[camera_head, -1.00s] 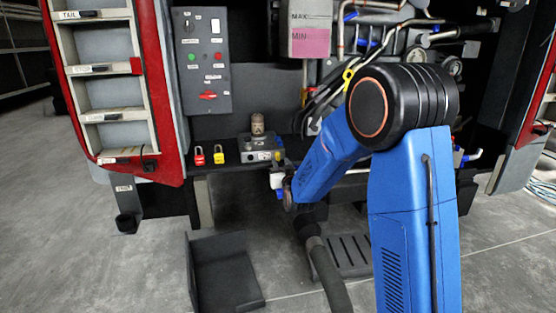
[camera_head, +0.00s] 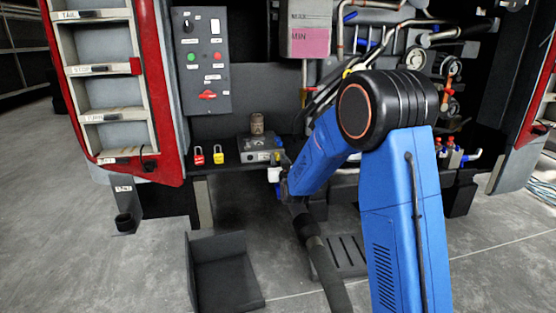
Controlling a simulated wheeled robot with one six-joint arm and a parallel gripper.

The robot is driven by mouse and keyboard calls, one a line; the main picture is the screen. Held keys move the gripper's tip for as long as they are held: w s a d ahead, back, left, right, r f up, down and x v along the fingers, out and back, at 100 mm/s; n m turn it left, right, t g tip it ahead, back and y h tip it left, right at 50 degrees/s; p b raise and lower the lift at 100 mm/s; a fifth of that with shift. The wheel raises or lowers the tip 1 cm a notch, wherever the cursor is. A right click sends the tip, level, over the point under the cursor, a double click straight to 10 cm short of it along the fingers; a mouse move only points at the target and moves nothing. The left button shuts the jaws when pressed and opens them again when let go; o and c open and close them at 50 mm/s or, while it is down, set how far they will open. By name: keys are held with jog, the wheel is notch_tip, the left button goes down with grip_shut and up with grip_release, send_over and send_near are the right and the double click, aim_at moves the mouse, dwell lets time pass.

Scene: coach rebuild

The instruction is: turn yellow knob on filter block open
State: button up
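A grey metal block with a brownish bowl on top, which looks like the filter block (camera_head: 260,147), sits on the dark ledge under the switch panel. I cannot make out a yellow knob on it. My blue arm reaches down and left, and its end, where my gripper (camera_head: 281,163) seems to be, is close to the block's right side. The fingers are too small and dark to tell open from shut, or whether they touch the block.
A red padlock (camera_head: 199,156) and a yellow padlock (camera_head: 218,154) stand left of the block. The grey switch panel (camera_head: 202,62) is above. A pink-labelled tank (camera_head: 310,32), pipes and gauges (camera_head: 445,65) fill the back. A dark angled bracket (camera_head: 225,272) stands on the floor.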

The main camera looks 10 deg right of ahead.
jog(key=shift+c, duration=0.2)
grip_shut()
jog(key=m, duration=0.3)
jog(key=shift+m, duration=1.5)
